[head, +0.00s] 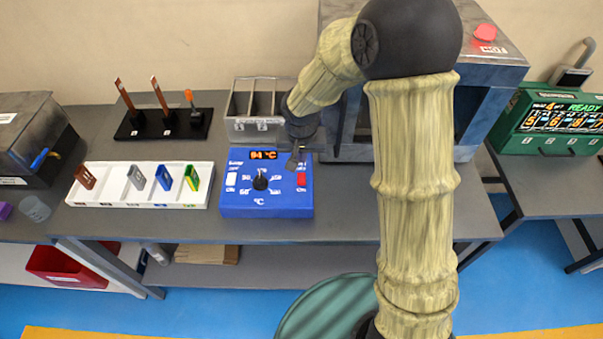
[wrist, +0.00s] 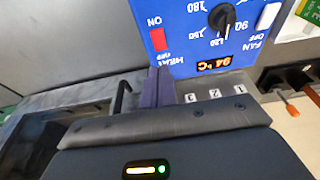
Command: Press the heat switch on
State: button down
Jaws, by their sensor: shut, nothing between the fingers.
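The blue heater control box (head: 240,205) stands on the bench, with an orange temperature readout (head: 263,155), a black dial (head: 261,182) and a white fan switch (head: 231,179). The red heat switch (head: 301,179) is at the right of its panel. My gripper (head: 297,160) is shut and empty over the panel's upper right, by the heat switch. In the wrist view the panel is upside down. The red switch (wrist: 158,38) lies just beyond my fingertips (wrist: 160,72), with a visible gap in the picture. I cannot tell whether the switch is on.
A bin with compartments (head: 241,122) stands behind the box, and a large grey machine (head: 344,145) stands close on the right. A white tray (head: 140,201) with coloured pieces is to the left. Bare bench (head: 345,215) lies right of the box.

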jog(key=p, duration=0.1)
send_near(300, 181)
jog(key=x, duration=0.5)
jog(key=shift+w+d, duration=0.15)
jog(key=shift+w, duration=0.15)
jog(key=shift+f, duration=0.65)
jog(key=shift+s+f, duration=0.1)
